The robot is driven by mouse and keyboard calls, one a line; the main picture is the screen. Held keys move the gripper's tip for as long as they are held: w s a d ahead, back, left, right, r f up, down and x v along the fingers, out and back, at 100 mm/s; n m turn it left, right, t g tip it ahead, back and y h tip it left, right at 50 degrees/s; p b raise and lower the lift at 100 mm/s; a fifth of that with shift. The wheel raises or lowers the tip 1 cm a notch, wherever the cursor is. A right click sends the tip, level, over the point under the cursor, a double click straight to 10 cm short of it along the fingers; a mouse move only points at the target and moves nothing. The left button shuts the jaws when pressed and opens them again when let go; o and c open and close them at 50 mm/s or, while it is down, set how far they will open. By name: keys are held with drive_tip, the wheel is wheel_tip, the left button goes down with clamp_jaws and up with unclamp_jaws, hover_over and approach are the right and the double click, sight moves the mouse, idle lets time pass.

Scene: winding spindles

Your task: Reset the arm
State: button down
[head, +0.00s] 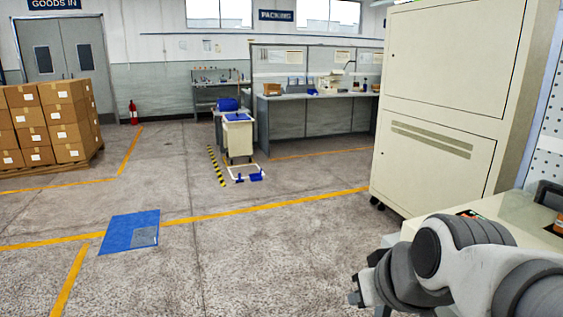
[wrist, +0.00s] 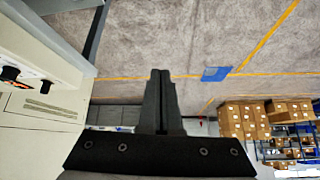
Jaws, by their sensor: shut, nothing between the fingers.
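My gripper (wrist: 160,74) shows in the wrist view as two dark fingers pressed together, with nothing between them. In the head view my arm reaches in from the lower right, and my gripper (head: 357,284) is at its left end, partly cut off and hard to make out. It is in the air over the floor, beside the cream bench top (head: 520,220).
A tall cream cabinet (head: 440,150) stands close behind the arm. A blue mat (head: 130,232) lies on the floor to the left. Boxes on a pallet (head: 50,125) stand farther left, and a white trolley (head: 238,137) farther back. The middle floor is open.

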drive_tip(key=s+d+f+m+g+h, duration=0.1)
drive_tip(key=s+d, duration=0.1)
drive_tip(key=s, duration=0.4)
wheel_tip(320, 180, up, 13)
drive_tip(key=p, duration=1.3)
drive_tip(key=shift+s+m, duration=0.3)
drive_tip(key=shift+s, duration=0.05)
drive_tip(key=shift+d+f, duration=0.1)
drive_tip(key=shift+d, duration=0.2)
